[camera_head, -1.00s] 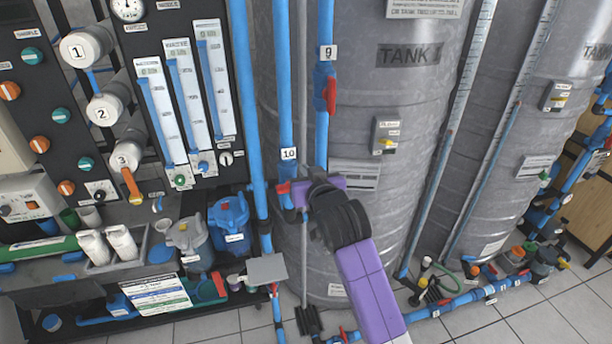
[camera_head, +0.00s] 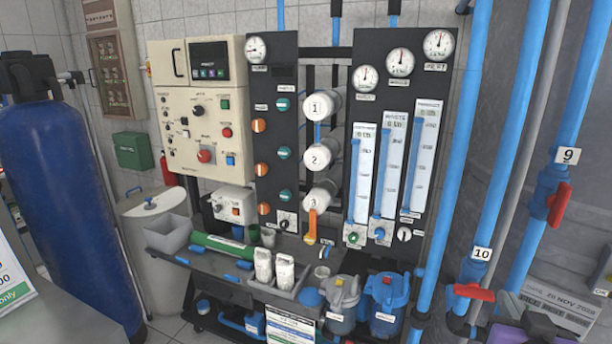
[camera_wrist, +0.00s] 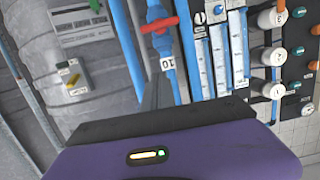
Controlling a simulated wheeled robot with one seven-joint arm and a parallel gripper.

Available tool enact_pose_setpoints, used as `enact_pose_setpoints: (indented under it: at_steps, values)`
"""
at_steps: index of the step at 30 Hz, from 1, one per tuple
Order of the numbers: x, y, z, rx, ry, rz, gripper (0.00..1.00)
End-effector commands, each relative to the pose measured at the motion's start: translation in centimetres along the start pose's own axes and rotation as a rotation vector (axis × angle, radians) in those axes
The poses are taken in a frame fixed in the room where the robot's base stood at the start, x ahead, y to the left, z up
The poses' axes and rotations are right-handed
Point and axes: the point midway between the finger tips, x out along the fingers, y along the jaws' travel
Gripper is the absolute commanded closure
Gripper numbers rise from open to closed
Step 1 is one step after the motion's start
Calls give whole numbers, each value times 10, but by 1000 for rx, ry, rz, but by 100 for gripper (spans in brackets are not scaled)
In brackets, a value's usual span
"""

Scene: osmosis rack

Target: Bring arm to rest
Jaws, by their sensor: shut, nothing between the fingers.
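My gripper (camera_wrist: 157,85) shows in the wrist view as a purple body with a dark front edge and narrow dark fingers. It is shut and empty. Its fingers point toward the blue pipe labelled 10 and the red valve handle (camera_wrist: 160,25); I cannot tell the gap. In the head view only dark and purple parts of my arm show at the lower right edge, by the pipes. The osmosis rack (camera_head: 300,150) with its gauges, flow meters and numbered white housings stands in the middle of the head view.
Blue pipes, with red handles at 9 (camera_head: 560,204) and 10 (camera_head: 474,292), stand close to my arm. A large blue cylinder (camera_head: 70,190) stands at the head view's left. Some tiled floor shows near it.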

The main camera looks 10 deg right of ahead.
Motion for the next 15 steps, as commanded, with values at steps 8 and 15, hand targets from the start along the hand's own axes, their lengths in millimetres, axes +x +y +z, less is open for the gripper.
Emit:
enact_pose_setpoints:
  at_steps: [8,15]
  values:
    - [-20,-27,-32,-52,216,-110,100]
    - [-65,-53,2,-104,296,-236,100]
